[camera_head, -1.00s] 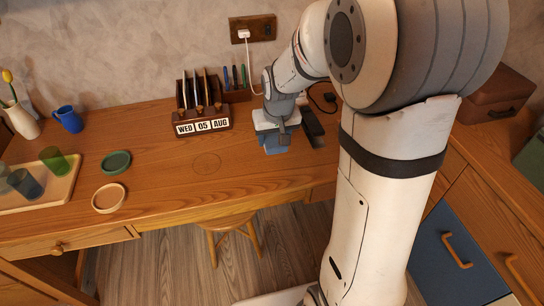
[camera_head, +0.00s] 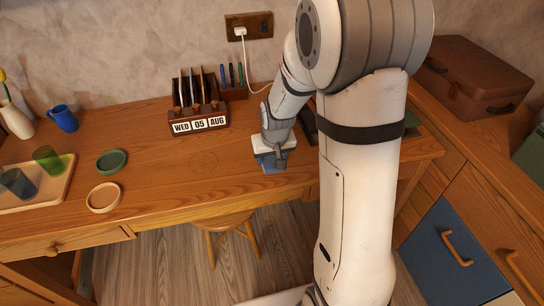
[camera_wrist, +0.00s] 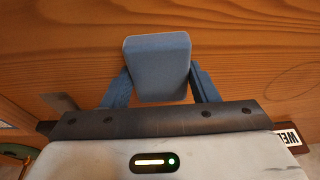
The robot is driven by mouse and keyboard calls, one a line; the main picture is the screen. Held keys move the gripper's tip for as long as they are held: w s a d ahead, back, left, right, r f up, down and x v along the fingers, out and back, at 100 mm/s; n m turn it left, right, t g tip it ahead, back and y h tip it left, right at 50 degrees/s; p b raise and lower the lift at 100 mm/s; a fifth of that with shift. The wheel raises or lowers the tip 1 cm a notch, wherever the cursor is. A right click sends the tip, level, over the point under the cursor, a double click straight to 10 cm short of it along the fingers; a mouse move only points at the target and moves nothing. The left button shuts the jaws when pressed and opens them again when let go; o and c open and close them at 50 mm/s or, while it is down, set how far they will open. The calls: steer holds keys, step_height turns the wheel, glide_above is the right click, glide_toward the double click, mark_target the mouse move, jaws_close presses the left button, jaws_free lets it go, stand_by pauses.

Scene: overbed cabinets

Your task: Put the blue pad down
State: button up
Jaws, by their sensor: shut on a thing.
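The blue pad (camera_wrist: 158,66) sits between the two blue fingers of my gripper (camera_wrist: 160,85) in the wrist view. My gripper is shut on it. In the head view my gripper (camera_head: 272,160) is over the front part of the wooden desk (camera_head: 150,165), right of the calendar block. The pad's blue shows just below the gripper there, mostly covered by it. I cannot tell whether the pad touches the desk top.
A wooden organizer with a date block (camera_head: 200,122) stands behind left of my gripper. A green dish (camera_head: 112,161), a tan dish (camera_head: 104,197), a blue mug (camera_head: 63,118) and a tray with cups (camera_head: 60,185) are further left. The desk between is clear.

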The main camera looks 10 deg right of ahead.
steer(key=o, duration=0.9)
steer(key=p+v, duration=0.2)
steer(key=v, duration=1)
steer(key=shift+g, duration=0.6)
steer(key=s+r, duration=0.1)
steer(key=s, duration=0.4)
steer(key=s+r, duration=0.1)
steer(key=s, duration=0.5)
steer(key=s+r, duration=0.2)
steer(key=s, duration=0.4)
steer(key=shift+r, duration=0.2)
